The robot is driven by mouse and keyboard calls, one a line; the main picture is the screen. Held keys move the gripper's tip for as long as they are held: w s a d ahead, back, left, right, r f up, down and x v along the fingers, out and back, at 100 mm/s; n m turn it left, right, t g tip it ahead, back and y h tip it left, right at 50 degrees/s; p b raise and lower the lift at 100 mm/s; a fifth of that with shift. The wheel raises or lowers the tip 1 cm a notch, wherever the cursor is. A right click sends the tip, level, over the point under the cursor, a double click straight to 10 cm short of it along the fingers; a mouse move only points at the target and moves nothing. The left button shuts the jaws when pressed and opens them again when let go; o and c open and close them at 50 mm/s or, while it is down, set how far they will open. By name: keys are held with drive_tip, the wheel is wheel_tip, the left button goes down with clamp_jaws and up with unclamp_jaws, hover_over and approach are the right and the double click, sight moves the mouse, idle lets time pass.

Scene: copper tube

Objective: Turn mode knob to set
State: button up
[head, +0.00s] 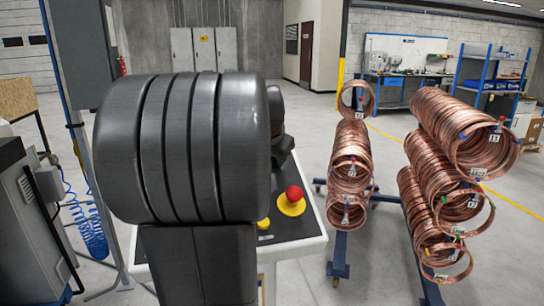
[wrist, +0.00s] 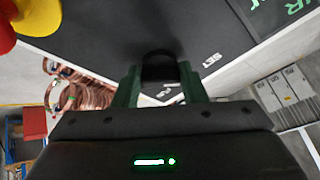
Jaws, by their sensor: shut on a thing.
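The black mode knob (wrist: 158,68) is on the dark control panel (wrist: 100,35) in the wrist view. My gripper (wrist: 159,78) has its two green fingers on either side of the knob and is shut on it. A white "SET" label (wrist: 212,60) is on the panel to the right of the knob. Another white label is partly hidden near the fingers. The knob's pointer direction cannot be told. In the head view the panel (head: 300,238) shows beside my large dark arm, which hides the knob and the fingers.
A red button (head: 293,193) on a yellow base and a smaller yellow button (head: 264,224) are on the panel. Racks of copper coils (head: 440,180) stand to the right. A grey machine (head: 30,220) stands at left. Open floor lies behind.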

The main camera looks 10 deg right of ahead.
idle(0.4)
drive_tip(key=o, duration=1)
drive_tip(key=v, duration=1.4)
drive_tip(key=shift+f, duration=0.1)
drive_tip(key=x, duration=1.3)
drive_tip(key=shift+w+d+f, duration=0.1)
drive_tip(key=shift+w+f, duration=0.2)
drive_tip(key=shift+r, duration=0.1)
